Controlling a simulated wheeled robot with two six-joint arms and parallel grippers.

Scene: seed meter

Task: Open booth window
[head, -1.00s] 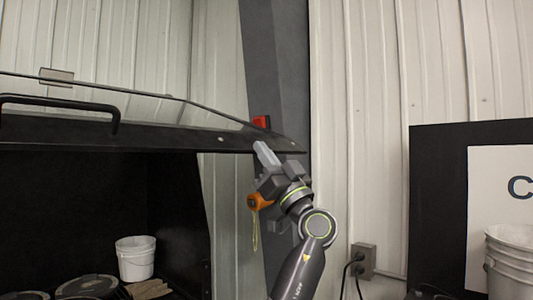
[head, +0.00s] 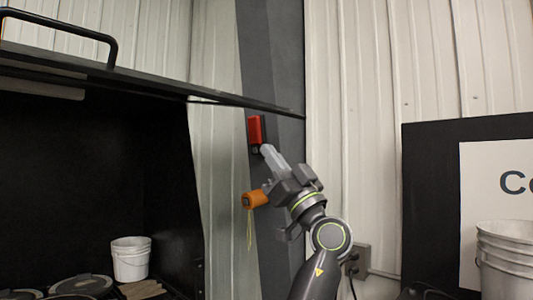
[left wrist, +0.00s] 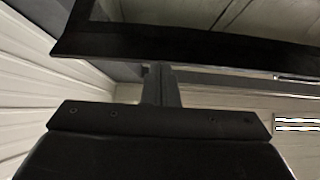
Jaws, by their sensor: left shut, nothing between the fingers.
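The booth window (head: 200,93) is a flat panel with a dark frame, raised and seen almost edge-on above the booth opening in the head view. Its black bar handle (head: 70,29) stands out at the upper left. My left gripper (head: 267,153) is shut and empty, pointing up and left, below the window's right end with a visible gap in the head view. In the left wrist view the dark window frame (left wrist: 190,50) crosses above my fingers (left wrist: 161,86), with glass beyond it; contact cannot be told there. My right gripper is not in view.
A dark post (head: 270,60) stands behind my gripper, bearing a red block (head: 256,130). An orange object (head: 255,199) with a yellow cord is beside my wrist. A white bucket (head: 131,262) stands inside the booth. A dark board (head: 430,180) and stacked buckets (head: 505,255) are at right.

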